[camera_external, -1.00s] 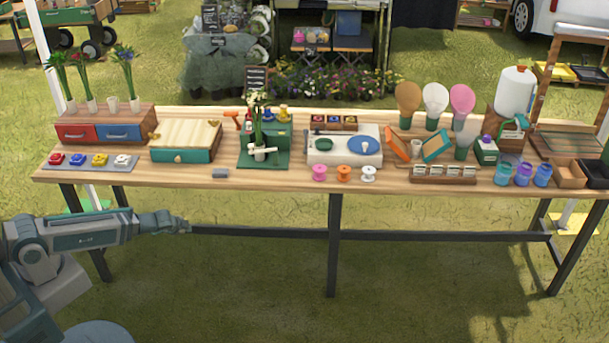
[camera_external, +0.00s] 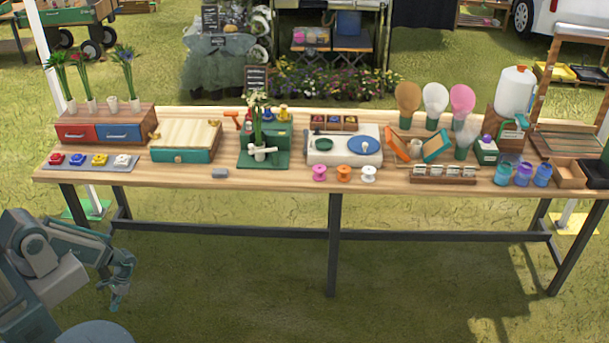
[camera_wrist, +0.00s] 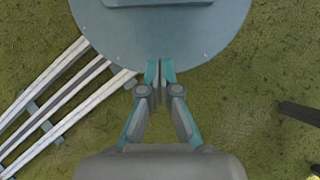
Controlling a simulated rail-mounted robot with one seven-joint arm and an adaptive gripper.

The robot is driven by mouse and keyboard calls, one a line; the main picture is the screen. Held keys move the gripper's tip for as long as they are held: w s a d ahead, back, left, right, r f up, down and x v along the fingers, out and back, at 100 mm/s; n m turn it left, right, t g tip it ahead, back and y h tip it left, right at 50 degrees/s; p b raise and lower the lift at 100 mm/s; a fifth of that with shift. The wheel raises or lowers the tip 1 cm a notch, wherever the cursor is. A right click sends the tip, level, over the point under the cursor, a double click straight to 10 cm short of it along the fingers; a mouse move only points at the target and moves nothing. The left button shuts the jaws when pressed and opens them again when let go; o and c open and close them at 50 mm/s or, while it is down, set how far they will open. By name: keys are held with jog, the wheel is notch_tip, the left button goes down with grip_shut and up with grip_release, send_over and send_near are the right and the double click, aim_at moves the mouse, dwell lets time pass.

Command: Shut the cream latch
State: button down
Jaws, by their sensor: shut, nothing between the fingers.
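My gripper (camera_external: 117,303) hangs low in front of the table's left end, well below and away from the tabletop. In the wrist view my gripper (camera_wrist: 160,72) is shut, its teal fingertips nearly together and empty. I cannot make out for sure which part is the cream latch. A cream-topped box (camera_external: 186,134) with a teal drawer front sits on the left part of the table. To its right, a green stand (camera_external: 277,161) carries a small white crosspiece (camera_external: 262,150). No table object shows in the wrist view.
The long wooden table (camera_external: 300,185) holds red and blue drawers (camera_external: 119,131), coloured buttons (camera_external: 98,160), a grey block (camera_external: 220,173), spools (camera_external: 343,173) and jars (camera_external: 523,174). The wrist view shows grass and pale slats (camera_wrist: 50,90).

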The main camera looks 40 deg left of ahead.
jog(key=w+d+r+m+t+p, duration=0.1)
jog(key=w+d+r+t, duration=0.15)
jog(key=w+r, duration=0.75)
jog(key=w+d+r+t+p, duration=0.15)
jog(key=w+d+r, duration=0.3)
jog(key=w, duration=1.15)
jog(key=w+d+r+m+t+p, duration=0.1)
jog(key=w+d+r+t, duration=0.2)
jog(key=w+r, duration=0.75)
jog(key=w+d+r+n+t+p, duration=0.1)
jog(key=w+d+r, duration=0.2)
jog(key=w+r, duration=0.65)
jog(key=w+d+r+t, duration=0.2)
jog(key=w+d+r, duration=0.25)
jog(key=r, duration=1.05)
jog(key=w+d+r+n+t+p, duration=0.1)
jog(key=w+d+r, duration=0.2)
jog(key=w+r, duration=0.75)
jog(key=w+a+f+n+p, duration=0.1)
jog(key=w+f+p, duration=0.2)
jog(key=f, duration=0.5)
jog(key=shift+w+a+f+g+p, duration=0.15)
jog(key=shift+w+f+g+p, duration=0.15)
jog(key=shift+w+f, duration=0.1)
